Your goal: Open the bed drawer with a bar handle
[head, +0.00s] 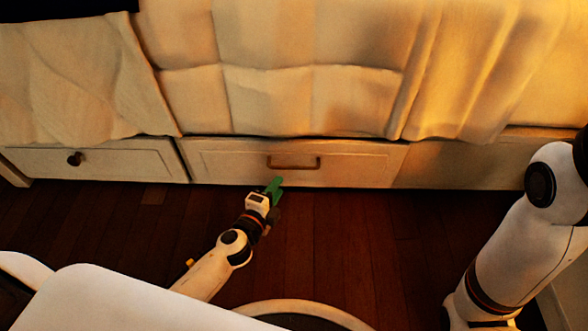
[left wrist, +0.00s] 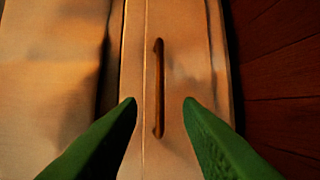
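The bed drawer with a bar handle (head: 225,165) is the middle front under the bed and looks closed. Its brown bar handle (head: 293,168) lies across the upper middle of the front. My left gripper (head: 276,184) has green fingers and is just below and in front of the handle. In the left wrist view the bar handle (left wrist: 158,90) runs upright in the picture, ahead of and between the two spread fingertips (left wrist: 160,102). The fingers are open and nothing is between them. My right arm is at the right of the head view, but its gripper is out of view.
Another drawer (head: 120,163) with a round dark knob (head: 74,159) is to the left. A plain panel (head: 450,167) is to the right. A cream cover (head: 290,95) hangs over the bed just above the drawers. The dark wooden floor (head: 345,235) in front is clear.

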